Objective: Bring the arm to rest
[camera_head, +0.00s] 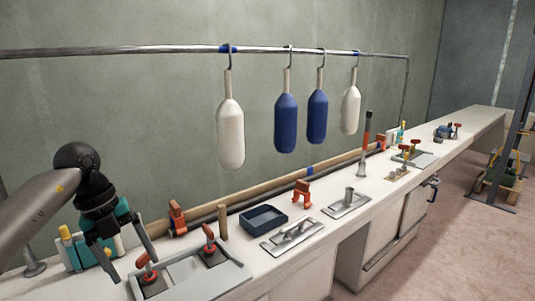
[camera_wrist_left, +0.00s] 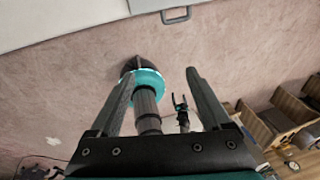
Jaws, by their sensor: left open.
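My left gripper (camera_head: 136,272) is at the lower left in the head view, pointing down over the near end of the bench. Its two fingers are apart with nothing held between them. In the left wrist view the open fingers (camera_wrist_left: 159,73) frame the pinkish floor and parts of my own body beyond. A small dark two-pronged shape (camera_wrist_left: 181,104) there looks like my right gripper, too small to judge. The right arm does not show in the head view.
Close to the left gripper are a grey tray (camera_head: 240,277) with red-handled clamps and a teal holder (camera_head: 76,255). A navy bin (camera_head: 264,218) and metal plates stand farther along the bench. White and blue fenders (camera_head: 286,123) hang from a rail (camera_head: 130,49). Wooden crates (camera_wrist_left: 280,110) stand on the floor.

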